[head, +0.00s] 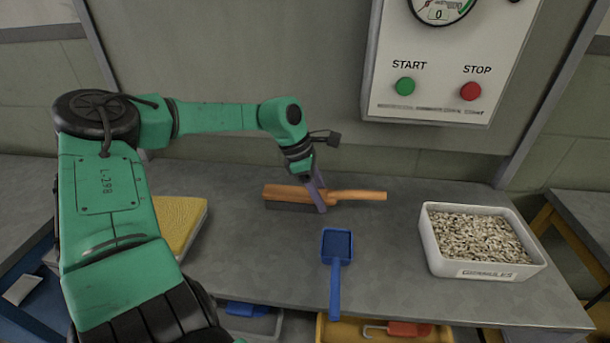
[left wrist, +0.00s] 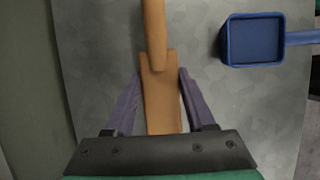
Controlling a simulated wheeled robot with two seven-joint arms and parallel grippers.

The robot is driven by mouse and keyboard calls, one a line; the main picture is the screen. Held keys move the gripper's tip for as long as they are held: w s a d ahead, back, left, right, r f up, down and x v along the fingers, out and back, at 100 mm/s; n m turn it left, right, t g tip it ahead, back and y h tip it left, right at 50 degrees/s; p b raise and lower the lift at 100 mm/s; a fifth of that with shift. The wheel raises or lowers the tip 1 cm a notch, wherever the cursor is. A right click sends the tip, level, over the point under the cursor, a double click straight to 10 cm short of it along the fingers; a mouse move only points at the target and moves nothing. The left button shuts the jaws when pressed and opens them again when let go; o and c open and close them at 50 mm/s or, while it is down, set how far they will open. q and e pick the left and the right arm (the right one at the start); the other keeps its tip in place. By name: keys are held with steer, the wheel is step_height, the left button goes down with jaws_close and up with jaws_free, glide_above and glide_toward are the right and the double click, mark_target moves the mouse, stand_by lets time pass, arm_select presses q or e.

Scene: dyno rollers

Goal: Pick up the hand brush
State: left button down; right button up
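The hand brush (head: 287,193) lies on the grey bench, its orange-brown body to the left and its handle (head: 358,195) to the right. My left gripper (head: 318,196) is lowered over the brush with its purple fingers straddling it, near where body and handle meet. In the left wrist view, the brush body (left wrist: 162,105) runs between the two fingertips (left wrist: 160,75). The tips lie very close to its sides, and I cannot tell whether they press on it. My right gripper is not in view.
A blue scoop (head: 337,245) lies in front of the brush. A white tub of granules (head: 435,248) stands at the right, and a yellow pad (head: 182,219) is at the left. A wall panel (head: 435,68) with a gauge and START and STOP buttons is above the bench.

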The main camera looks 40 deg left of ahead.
mark_target(321, 193)
arm_select(q)
steer(key=shift+r, duration=0.1)
step_height(321, 193, up, 20)
stand_by(0.4)
